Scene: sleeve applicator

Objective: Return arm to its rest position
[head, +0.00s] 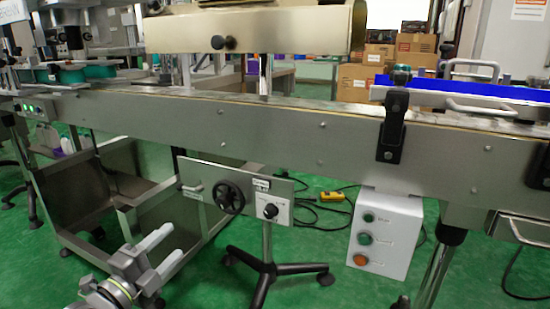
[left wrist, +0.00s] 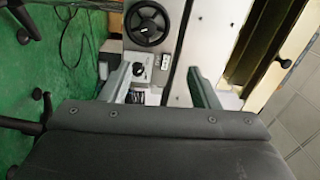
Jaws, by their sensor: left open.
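My left gripper (head: 172,246) is low at the lower left of the head view, in front of the machine and left of the handwheel panel. Its two grey fingers are apart with nothing between them. In the left wrist view the open fingers of the left gripper (left wrist: 158,76) point toward the panel with the black knob (left wrist: 140,58) and the handwheel (left wrist: 147,23). In the head view the handwheel (head: 228,198) and the knob (head: 270,211) sit on the panel below the conveyor. My right gripper is not in view.
The long metal conveyor (head: 250,130) crosses the head view. A white button box (head: 385,232) hangs below it at right. A black star-foot stand (head: 268,270) and a yellow pendant with cable (head: 332,196) are on the green floor. A metal frame (head: 150,235) stands at left.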

